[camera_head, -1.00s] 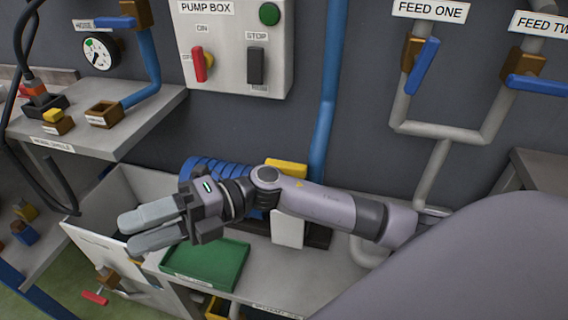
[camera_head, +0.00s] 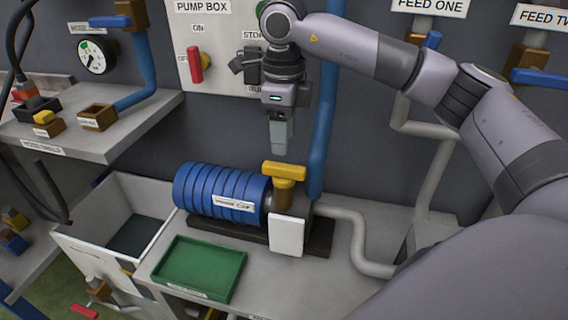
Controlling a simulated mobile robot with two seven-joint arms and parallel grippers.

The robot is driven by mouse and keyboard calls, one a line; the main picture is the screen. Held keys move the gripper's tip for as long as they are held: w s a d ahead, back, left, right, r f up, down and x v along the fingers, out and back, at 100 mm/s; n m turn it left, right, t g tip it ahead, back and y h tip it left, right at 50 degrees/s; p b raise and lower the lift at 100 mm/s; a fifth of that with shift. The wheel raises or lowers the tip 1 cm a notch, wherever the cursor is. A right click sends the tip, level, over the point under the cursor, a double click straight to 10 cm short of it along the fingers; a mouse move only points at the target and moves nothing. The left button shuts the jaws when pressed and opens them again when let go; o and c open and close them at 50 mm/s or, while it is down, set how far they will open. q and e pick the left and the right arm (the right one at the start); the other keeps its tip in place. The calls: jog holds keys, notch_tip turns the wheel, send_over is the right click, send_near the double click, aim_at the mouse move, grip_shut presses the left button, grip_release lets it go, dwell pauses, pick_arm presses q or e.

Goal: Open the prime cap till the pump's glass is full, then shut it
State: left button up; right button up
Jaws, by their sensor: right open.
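The pump is a ribbed blue cylinder (camera_head: 222,188) on a dark base on the bench. At its right end a yellow T-shaped cap (camera_head: 285,170) sits on a brown neck, which I take as the prime cap. A plain white plate (camera_head: 287,235) stands in front of the neck; I cannot tell whether this is the glass, and no fill level shows. My right gripper (camera_head: 281,145) points down, open and empty, just above and slightly left of the yellow cap, apart from it. From this angle its fingers overlap one another. My left gripper is not in view.
A green tray (camera_head: 200,268) lies on the bench in front of the pump. A white open bin (camera_head: 105,245) stands to the left. The pump box (camera_head: 215,65) with a red lever is on the wall behind. A blue pipe (camera_head: 325,130) rises behind the cap, close to my gripper.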

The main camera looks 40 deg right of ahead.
aim_at(284, 165)
jog(key=shift+f, duration=3.5)
grip_shut()
